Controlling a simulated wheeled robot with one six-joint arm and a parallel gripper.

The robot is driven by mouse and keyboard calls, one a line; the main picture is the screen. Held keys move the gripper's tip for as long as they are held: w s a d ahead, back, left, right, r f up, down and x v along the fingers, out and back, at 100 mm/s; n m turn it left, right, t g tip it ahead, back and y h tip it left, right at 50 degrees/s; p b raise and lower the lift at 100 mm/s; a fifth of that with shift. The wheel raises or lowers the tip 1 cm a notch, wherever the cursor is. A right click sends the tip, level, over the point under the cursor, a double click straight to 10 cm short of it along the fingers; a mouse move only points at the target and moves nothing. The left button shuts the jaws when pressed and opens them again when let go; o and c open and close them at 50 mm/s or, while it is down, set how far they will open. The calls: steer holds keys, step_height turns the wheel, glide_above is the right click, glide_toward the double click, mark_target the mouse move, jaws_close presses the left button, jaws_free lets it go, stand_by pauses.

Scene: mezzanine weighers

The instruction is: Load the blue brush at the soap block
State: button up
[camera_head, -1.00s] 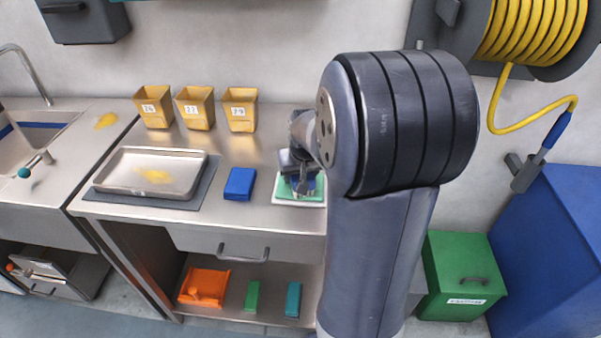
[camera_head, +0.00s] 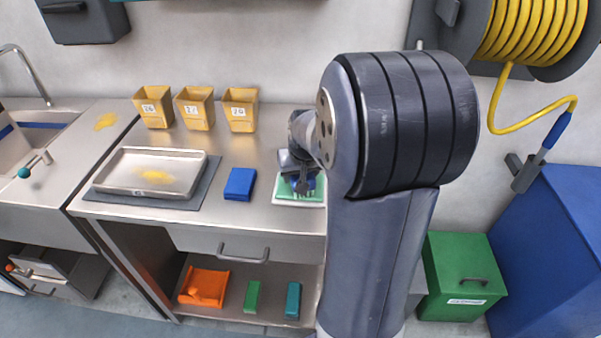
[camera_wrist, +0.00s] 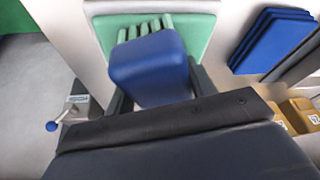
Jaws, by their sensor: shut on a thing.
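The blue brush (camera_wrist: 148,66) is held between the fingers of my gripper (camera_wrist: 155,92) in the wrist view. In the head view my gripper (camera_head: 303,186) is low over the green soap block (camera_head: 300,197), which lies on a white tray (camera_head: 284,202) on the steel counter. My arm covers the block's right side in the head view.
A folded blue cloth (camera_head: 240,184) lies just left of the white tray. A shallow metal tray (camera_head: 118,188) with yellow powder sits on a grey mat further left. Three yellow numbered bins (camera_head: 240,112) stand along the wall. Orange and green items lie on the shelf below.

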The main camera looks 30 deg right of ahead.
steer(key=shift+r+p, duration=2.55)
steer(key=shift+r, duration=0.95)
steer(key=shift+f, duration=0.1)
